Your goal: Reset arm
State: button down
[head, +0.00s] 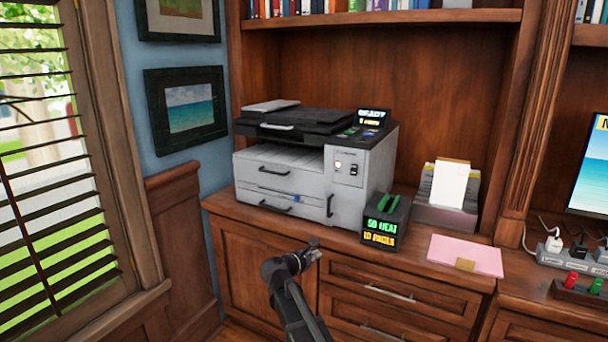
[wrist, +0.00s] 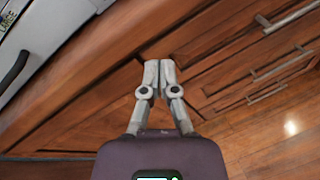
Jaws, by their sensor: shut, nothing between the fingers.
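My gripper (head: 315,247) is in front of the wood cabinet, a little below the counter edge in the head view. In the wrist view my gripper (wrist: 160,68) has its two grey fingertips together with nothing between them. The fingers point toward the cabinet front and its counter edge. My dark arm comes up from the bottom of the head view.
A grey printer (head: 290,160) stands on the wood counter (head: 345,250). Beside it are a black box with a lit display (head: 384,222), a paper tray (head: 446,215) and a pink folder (head: 465,255). A power strip (head: 570,258) lies at the right. Window blinds (head: 60,200) are left.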

jog(key=s+d+f+m+g+y, duration=0.2)
jog(key=s+d+f+m+g, duration=0.25)
jog(key=s+d+m, duration=0.2)
jog(key=s+d+f+m+g+y, duration=0.1)
jog(key=s+d+f+m+g, duration=0.2)
jog(key=s+d+f+m, duration=0.3)
jog(key=s+d+f+m+g+y, duration=0.15)
jog(key=s+m+g+y, duration=0.35)
jog(key=s+m, duration=0.85)
notch_tip(320, 180, up, 29)
jog(key=s+n+y+p, duration=0.1)
jog(key=s+n+p, duration=0.1)
jog(key=p, duration=2.8)
jog(key=shift+n+t+p, duration=0.3)
jog(key=shift+n+t, duration=0.15)
jog(key=shift+n, duration=0.05)
